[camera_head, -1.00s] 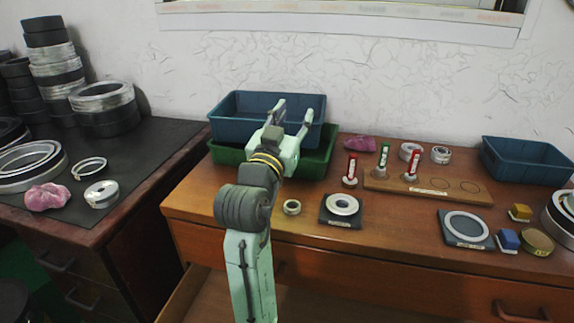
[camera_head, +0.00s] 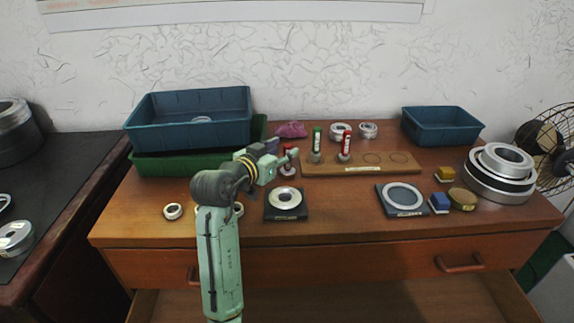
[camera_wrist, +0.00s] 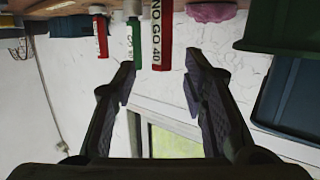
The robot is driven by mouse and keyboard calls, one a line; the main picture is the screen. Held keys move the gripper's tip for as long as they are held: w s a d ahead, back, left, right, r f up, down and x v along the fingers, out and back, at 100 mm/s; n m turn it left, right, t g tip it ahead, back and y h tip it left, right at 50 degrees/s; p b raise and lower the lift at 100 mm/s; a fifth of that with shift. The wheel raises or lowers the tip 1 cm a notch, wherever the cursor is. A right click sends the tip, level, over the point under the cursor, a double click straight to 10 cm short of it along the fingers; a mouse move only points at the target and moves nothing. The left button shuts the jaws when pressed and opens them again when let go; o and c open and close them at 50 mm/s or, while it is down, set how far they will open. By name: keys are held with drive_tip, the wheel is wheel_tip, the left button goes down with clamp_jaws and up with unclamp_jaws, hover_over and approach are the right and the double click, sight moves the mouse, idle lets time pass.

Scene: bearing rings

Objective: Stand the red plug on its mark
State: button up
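A red plug (camera_head: 287,158) stands on the table just left of a wooden board (camera_head: 325,169), partly hidden behind my gripper. In the wrist view, which is upside down, this red plug (camera_wrist: 162,40) reads "NO GO 40". It shows ahead, in line with the gap between the fingertips. A green plug (camera_head: 317,141) and another red plug (camera_head: 345,145) stand upright on the board. Two empty ring marks (camera_head: 372,157) (camera_head: 400,157) lie on the board's right part. My gripper (camera_head: 291,160) is open, low over the table, pointing right; its fingers (camera_wrist: 158,80) hold nothing.
Blue (camera_head: 195,125) and green (camera_head: 165,166) bins stand left. Pink cloth (camera_head: 290,130) and bearings (camera_head: 340,131) lie behind the board. Ring plates (camera_head: 286,201) (camera_head: 402,198) lie in front. Blocks (camera_head: 439,203), a bearing stack (camera_head: 499,180) and a blue bin (camera_head: 441,125) are right.

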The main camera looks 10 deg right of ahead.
sight(286, 147)
drive_tip(key=shift+p+x, duration=0.45)
drive_tip(key=shift+x, duration=1.35)
clamp_jaws()
